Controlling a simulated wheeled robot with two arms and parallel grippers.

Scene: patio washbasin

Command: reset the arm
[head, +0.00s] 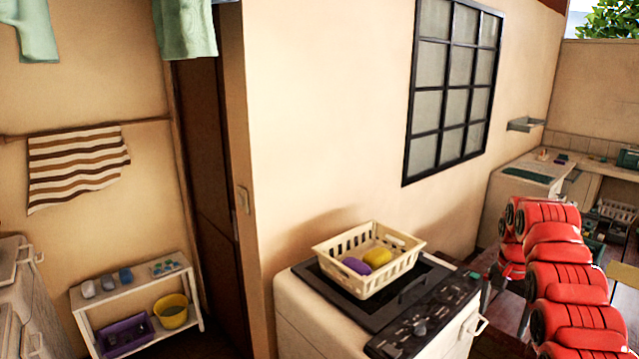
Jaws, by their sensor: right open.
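My right arm (575,290) is red and segmented. It rises from the lower right corner of the head view and folds over at its top. My right gripper (503,297) hangs below the fold, to the right of the white washing machine. It is open, and I see nothing between its fingers. It is apart from the basket on the machine. The arm partly hides the gripper. My left arm and left gripper are out of view.
A cream basket (327,255) with a purple item (356,266) and a yellow item (378,257) sits on the washing machine (312,318). A low white shelf (88,303) stands left. A counter (531,176) stands behind my arm. A barred window (453,90) is on the wall.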

